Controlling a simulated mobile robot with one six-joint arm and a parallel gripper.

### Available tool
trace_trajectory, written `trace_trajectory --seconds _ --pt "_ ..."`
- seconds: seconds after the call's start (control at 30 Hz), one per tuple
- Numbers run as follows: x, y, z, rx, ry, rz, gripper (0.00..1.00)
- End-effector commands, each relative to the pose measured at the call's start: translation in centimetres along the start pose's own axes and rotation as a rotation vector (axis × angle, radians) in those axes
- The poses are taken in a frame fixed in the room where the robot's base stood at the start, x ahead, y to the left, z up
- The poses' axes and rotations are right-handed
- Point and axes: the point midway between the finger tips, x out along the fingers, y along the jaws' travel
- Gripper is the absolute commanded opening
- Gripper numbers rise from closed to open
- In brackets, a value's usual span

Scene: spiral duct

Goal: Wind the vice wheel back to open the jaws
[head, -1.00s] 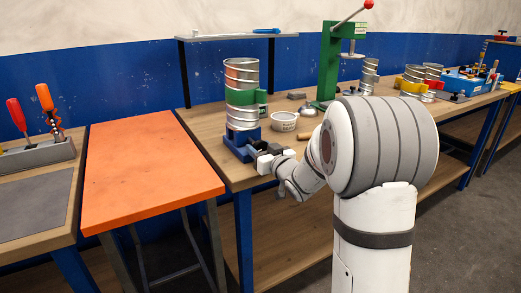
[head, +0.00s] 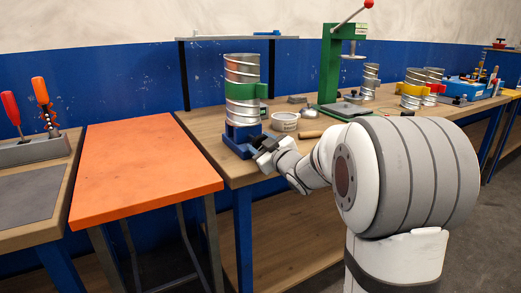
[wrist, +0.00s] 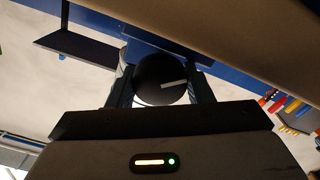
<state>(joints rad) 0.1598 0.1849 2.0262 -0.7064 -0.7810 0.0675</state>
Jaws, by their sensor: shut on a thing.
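The blue vice (head: 238,140) stands at the front left corner of the long wooden bench. A silvery spiral duct (head: 241,72) with a green band (head: 242,91) stands upright in it. My gripper (head: 262,148) is at the vice's front right side, tilted. In the wrist view my gripper (wrist: 160,88) is shut on the vice wheel (wrist: 153,76), a dark round disc with a pale line across it, with one finger on each side. The wheel is hidden behind my gripper in the head view. I cannot make out the jaw gap.
A white tub (head: 285,121) and a wooden-handled tool (head: 308,134) lie right of the vice. A green press (head: 331,70) with a red-knobbed lever stands behind. More ducts stand farther right.

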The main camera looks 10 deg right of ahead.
Motion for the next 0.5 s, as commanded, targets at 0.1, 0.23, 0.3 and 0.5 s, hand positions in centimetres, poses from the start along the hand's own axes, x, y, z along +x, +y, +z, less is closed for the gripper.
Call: trace_trajectory --seconds 0.1,0.23,0.3,0.5 --pt "-0.07 -0.12 0.47 -0.019 -0.010 -0.002 0.24" --pt "-0.09 -0.11 0.52 -0.024 -0.013 -0.003 0.24" --pt "-0.10 -0.11 0.57 -0.024 -0.014 -0.003 0.24" --pt "-0.12 -0.14 0.71 -0.022 -0.017 -0.003 0.48"
